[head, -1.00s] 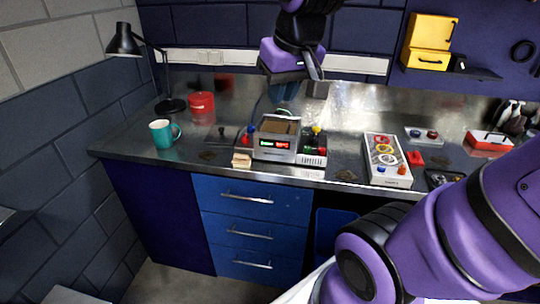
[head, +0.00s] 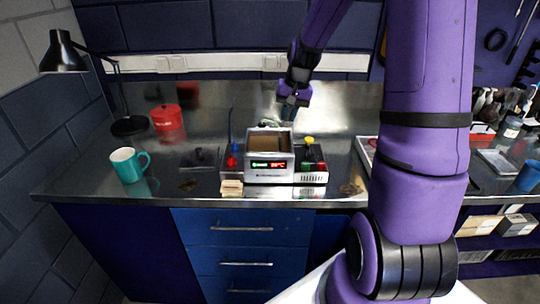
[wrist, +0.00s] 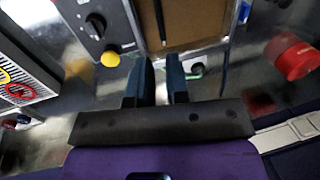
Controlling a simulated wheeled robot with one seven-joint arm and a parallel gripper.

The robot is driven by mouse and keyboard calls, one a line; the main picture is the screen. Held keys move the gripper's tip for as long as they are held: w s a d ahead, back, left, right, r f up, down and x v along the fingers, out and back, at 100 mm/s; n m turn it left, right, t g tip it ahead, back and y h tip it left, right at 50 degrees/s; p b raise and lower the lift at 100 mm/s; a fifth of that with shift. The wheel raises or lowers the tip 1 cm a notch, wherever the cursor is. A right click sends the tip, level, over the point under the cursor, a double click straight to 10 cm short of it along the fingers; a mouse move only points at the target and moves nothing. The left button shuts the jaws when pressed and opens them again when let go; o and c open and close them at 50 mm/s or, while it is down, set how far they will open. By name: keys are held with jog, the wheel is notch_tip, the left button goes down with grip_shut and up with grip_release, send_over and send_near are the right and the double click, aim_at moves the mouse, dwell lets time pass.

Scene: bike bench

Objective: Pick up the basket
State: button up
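I cannot clearly make out a basket. A silver box-shaped device (head: 268,172) with a red and green display stands on the bench, with an open top and a brown inside (head: 267,143). In the wrist view the brown inside (wrist: 197,20) is at the top, with a thin dark bar (wrist: 160,18) over it. My gripper (head: 290,113) is above the bench just behind the device, pointing down. Its two dark fingers (wrist: 160,78) are apart, with nothing visible between them. They point toward the device's rear edge.
A teal mug (head: 128,165), a red canister (head: 167,120) and a black lamp (head: 64,52) stand at the left. Small trays with coloured-topped items flank the device. A yellow knob (wrist: 110,59) shows in the wrist view. My arm hides part of the bench's right side.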

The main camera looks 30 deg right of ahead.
aim_at(280, 143)
jog(key=f, duration=0.3)
jog(key=a+f, duration=0.1)
jog(key=f, duration=0.2)
jog(key=a+f, duration=0.1)
jog(key=f, duration=0.2)
jog(key=shift+w+f, duration=0.25)
jog(key=shift+w, duration=0.05)
jog(key=shift+w+f, duration=0.1)
jog(key=shift+f, duration=0.55)
grip_shut()
